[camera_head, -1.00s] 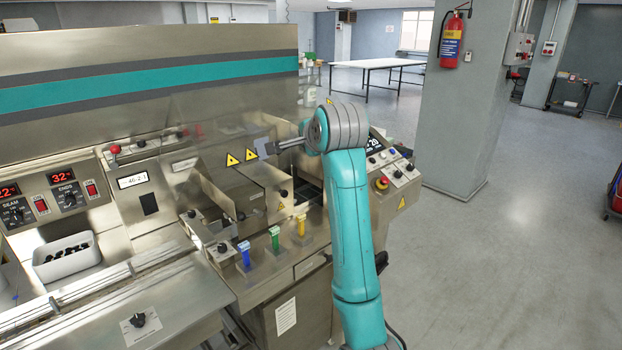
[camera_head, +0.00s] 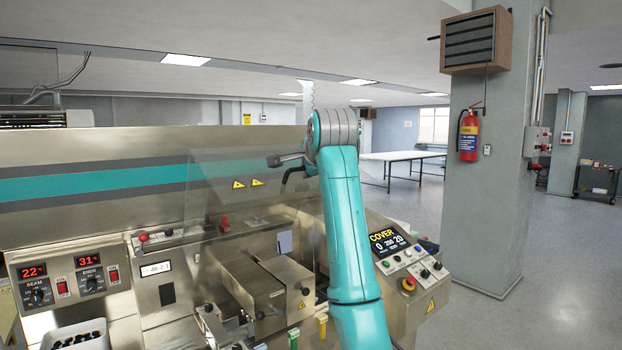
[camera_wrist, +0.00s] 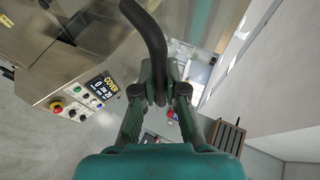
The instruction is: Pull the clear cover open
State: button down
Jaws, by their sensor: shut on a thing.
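The clear cover (camera_head: 215,190) is a transparent panel with two yellow warning triangles, seen in the head view. It stands raised above the metal wrapper housing, in front of the teal-striped back panel. A black curved handle (camera_head: 290,178) shows at its right side, beside my arm. In the wrist view the handle (camera_wrist: 148,35) runs down between the fingers of my gripper (camera_wrist: 160,88), which is shut on it. In the head view my teal arm hides most of the gripper.
A control panel (camera_head: 393,252) with a lit display reading COVER and a red stop button stands right of my arm. Metal guides (camera_head: 255,285) and a white bin (camera_head: 75,338) lie below. A grey pillar (camera_head: 490,210) with a fire extinguisher (camera_head: 469,135) stands to the right, with open floor around it.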

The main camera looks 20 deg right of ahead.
dwell(0.3)
jog(key=c, duration=1.2)
grip_release()
jog(key=v, duration=1.2)
